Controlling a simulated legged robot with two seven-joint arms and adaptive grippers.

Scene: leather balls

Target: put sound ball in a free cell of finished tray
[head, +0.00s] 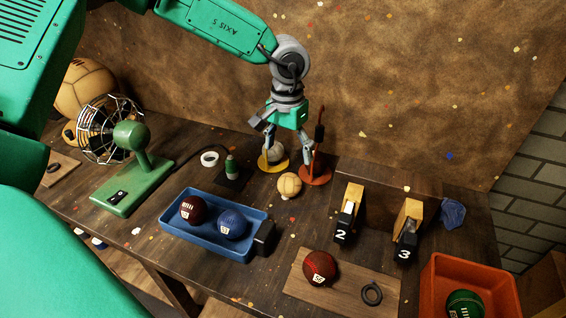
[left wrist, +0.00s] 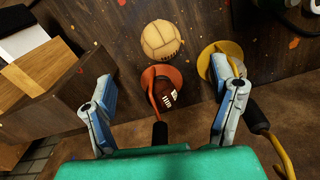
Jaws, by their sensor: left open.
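My left gripper (head: 288,154) is open and empty, pointing down over the back of the table. In the left wrist view its fingers stand apart around a red-orange stand (left wrist: 176,77), with a yellow stand (left wrist: 226,50) beside the right finger. A tan ball (head: 289,185) lies on the table just in front of the stands; it also shows in the left wrist view (left wrist: 161,38), beyond the fingertips. A blue tray (head: 180,233) holds a maroon ball (head: 192,209) and a blue ball (head: 231,223). An orange tray (head: 431,285) holds a green ball (head: 464,306). No tray's label is readable.
A dark red ball (head: 319,267) and a black ring (head: 372,294) lie on a wooden board (head: 345,297). Blocks marked 2 (head: 350,212) and 3 (head: 408,230) stand behind. A green caged fan (head: 132,160) and a large tan ball (head: 88,85) are at left.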

